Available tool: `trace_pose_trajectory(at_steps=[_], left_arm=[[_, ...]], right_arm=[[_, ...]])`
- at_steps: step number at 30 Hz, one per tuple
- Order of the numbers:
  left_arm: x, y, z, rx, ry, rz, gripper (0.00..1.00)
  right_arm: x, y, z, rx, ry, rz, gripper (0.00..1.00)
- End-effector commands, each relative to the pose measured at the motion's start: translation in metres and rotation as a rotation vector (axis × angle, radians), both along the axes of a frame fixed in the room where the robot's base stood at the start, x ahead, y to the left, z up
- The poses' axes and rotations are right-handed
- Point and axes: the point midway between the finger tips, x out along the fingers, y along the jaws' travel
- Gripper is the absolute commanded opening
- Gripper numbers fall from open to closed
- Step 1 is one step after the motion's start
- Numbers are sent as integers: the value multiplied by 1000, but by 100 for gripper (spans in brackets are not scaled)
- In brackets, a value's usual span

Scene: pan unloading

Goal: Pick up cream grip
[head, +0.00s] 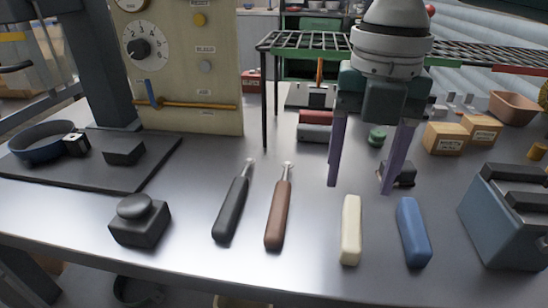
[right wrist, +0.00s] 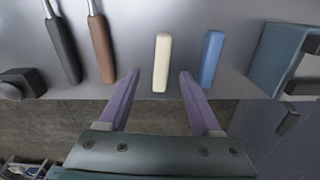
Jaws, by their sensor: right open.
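The cream grip (head: 351,230) is a pale, rounded bar lying on the metal table, left of a blue grip (head: 413,232). My right gripper (head: 360,188) is open and empty, its two purple fingers pointing down above the table, behind the cream grip in the head view. In the right wrist view the cream grip (right wrist: 162,63) lies ahead of and between the open fingertips (right wrist: 158,74), not held. The blue grip (right wrist: 211,58) shows just right of it there. My left gripper is not in view.
A black-handled tool (head: 232,208) and a brown-handled tool (head: 278,212) lie to the left. A blue-grey box (head: 505,222) stands at the right. A black wire rack (head: 300,42) and small cardboard boxes (head: 446,139) stand behind. Bare table surrounds the cream grip.

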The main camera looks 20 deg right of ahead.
Motion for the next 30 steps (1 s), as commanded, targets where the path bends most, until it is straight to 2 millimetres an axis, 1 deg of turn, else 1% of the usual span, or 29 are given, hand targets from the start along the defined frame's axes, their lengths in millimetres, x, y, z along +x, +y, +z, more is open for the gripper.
trace_pose_trajectory(at_steps=[5, 9, 12, 15, 21, 23, 30], left_arm=[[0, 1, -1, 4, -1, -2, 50], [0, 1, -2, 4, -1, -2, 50], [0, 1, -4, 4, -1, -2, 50], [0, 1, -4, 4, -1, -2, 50], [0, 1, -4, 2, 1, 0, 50], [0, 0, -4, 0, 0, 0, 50], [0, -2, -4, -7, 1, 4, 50]], right_arm=[[-1, -1, -17, -1, 2, -1, 65], [-3, -4, -41, -1, 2, -1, 65], [-2, -3, -54, -1, 1, 0, 65], [-2, -4, -59, -2, -1, 1, 65], [-2, -4, -59, -2, -2, 1, 65], [-2, -3, -59, -2, -2, 1, 59], [-2, -3, -59, -1, -3, 0, 32]])
